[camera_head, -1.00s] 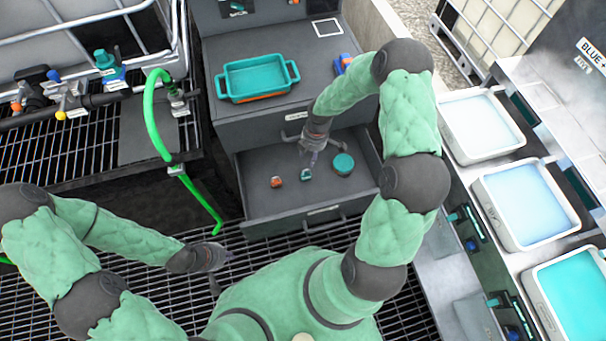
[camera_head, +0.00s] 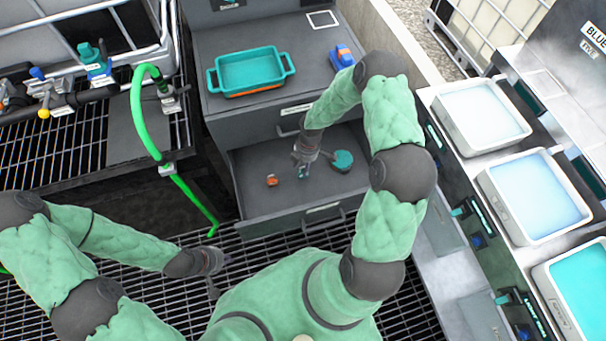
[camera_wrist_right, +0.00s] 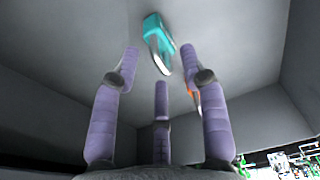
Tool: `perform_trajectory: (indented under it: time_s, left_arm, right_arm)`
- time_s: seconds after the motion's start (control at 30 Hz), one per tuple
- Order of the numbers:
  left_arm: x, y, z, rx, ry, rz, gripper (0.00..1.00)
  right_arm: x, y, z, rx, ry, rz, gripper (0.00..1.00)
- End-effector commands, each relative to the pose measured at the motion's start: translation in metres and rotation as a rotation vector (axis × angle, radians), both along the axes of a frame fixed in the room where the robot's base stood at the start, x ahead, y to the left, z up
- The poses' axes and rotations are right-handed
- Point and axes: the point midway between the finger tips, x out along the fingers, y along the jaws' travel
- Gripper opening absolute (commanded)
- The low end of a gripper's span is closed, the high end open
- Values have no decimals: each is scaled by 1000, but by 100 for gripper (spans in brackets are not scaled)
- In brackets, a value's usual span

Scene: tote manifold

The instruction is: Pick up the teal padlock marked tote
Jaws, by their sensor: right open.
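I cannot read any marking on the padlock. My left gripper (camera_head: 218,272) is over the floor grating, its fingers apart and empty.
An orange padlock (camera_head: 271,180) and a round teal object (camera_head: 342,160) lie in the same drawer (camera_head: 250,203). The drawer walls stand close around my right gripper. A teal tray (camera_head: 250,70) and a blue-and-orange item (camera_head: 342,56) sit on the cabinet top.

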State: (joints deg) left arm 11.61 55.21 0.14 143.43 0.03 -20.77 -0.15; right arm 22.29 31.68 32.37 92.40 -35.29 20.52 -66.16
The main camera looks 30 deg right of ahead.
Motion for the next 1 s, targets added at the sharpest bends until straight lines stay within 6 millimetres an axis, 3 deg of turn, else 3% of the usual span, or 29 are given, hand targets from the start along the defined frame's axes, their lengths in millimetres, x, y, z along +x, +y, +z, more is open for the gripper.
perform_trajectory:
  time_s: [0.1, 0.33, 0.37, 0.5, 0.87, 1.0]
  left_arm:
    - [0, 0, -8, 0, 0, 0, 0]
    - [0, 0, -7, 0, 0, 0, 0]
    - [0, 0, -7, 0, 0, 0, 0]
    - [0, 0, -7, 0, 0, 0, 0]
    - [0, 0, -7, 0, 0, 0, 0]
    - [0, 0, -2, 0, 0, 0, 0]
  right_arm:
    - [1, 1, -16, 0, -1, 2, 44]
    - [1, 1, -15, 0, -2, 1, 44]
    - [1, 1, -15, 0, -2, 1, 38]
    - [1, 1, -15, 0, -2, 1, 0]
    - [1, 2, -15, 0, -1, 1, 0]
    - [1, 1, -5, -1, -2, 1, 0]
